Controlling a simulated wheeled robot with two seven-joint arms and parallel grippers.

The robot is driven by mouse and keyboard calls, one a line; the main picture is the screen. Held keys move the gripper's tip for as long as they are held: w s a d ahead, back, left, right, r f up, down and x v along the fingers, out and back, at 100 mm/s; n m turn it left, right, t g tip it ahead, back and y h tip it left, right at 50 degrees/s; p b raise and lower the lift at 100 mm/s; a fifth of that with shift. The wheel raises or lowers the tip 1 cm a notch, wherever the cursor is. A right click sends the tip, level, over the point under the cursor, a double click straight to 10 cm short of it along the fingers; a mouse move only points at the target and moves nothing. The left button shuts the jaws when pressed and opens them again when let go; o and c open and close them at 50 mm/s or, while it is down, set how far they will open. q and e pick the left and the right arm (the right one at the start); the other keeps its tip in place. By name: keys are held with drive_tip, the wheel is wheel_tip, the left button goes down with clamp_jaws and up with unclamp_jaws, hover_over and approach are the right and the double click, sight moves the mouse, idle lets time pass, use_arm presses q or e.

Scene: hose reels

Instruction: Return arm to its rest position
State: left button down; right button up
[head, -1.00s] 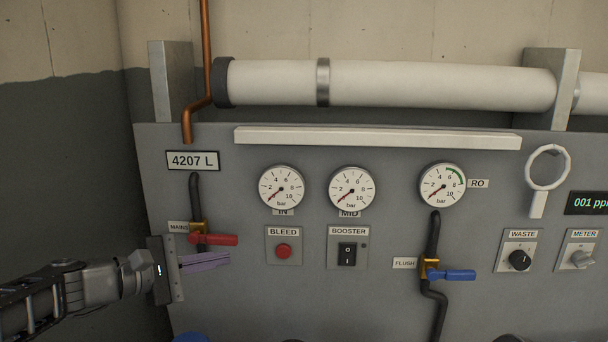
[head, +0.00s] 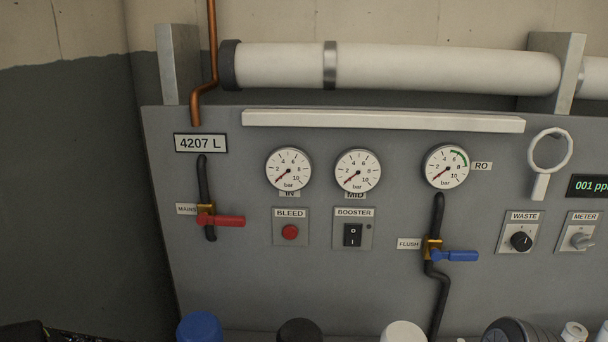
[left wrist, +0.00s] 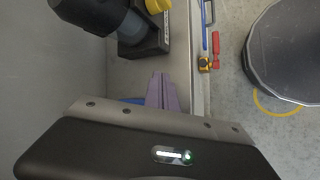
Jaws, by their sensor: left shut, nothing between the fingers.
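My left gripper (left wrist: 163,93) shows in the left wrist view as narrow purple fingers held together, with nothing between them. In the head view only a dark part of my left arm shows at the bottom left corner, and its fingers are out of frame. The panel's mains valve (head: 221,221) has a red handle lying level, pointing right, and no gripper is near it. The flush valve (head: 453,255) has a blue handle, also level. My right gripper is in neither view.
The grey panel (head: 320,285) also carries three gauges, a red bleed button (head: 290,232) and a booster switch (head: 352,235). Blue (head: 200,328), black and white caps stand along the bottom edge. In the left wrist view a round dark drum (left wrist: 287,50) stands on the floor.

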use_arm(q)
drive_tip(key=s+d+f+m+g+y, duration=0.1)
drive_tip(key=s+d+f+m+g, duration=0.15)
drive_tip(key=s+f, duration=0.6)
drive_tip(key=s+d+f+m+g, duration=0.1)
drive_tip(key=s+f+m, duration=0.3)
drive_tip(key=s+f, duration=0.4)
drive_tip(key=s+d+f+m+g+y, duration=0.1)
drive_tip(key=s+d+f+m, duration=0.15)
drive_tip(key=s+f, duration=0.5)
drive_tip(key=d+f+m+b, duration=0.2)
drive_tip(key=f+b, duration=0.4)
drive_tip(key=b, duration=0.4)
drive_tip(key=shift+w+d+f+t, duration=0.25)
drive_tip(key=shift+w+d+t, duration=0.15)
drive_tip(key=shift+d, duration=0.2)
drive_tip(key=shift+d, duration=0.1)
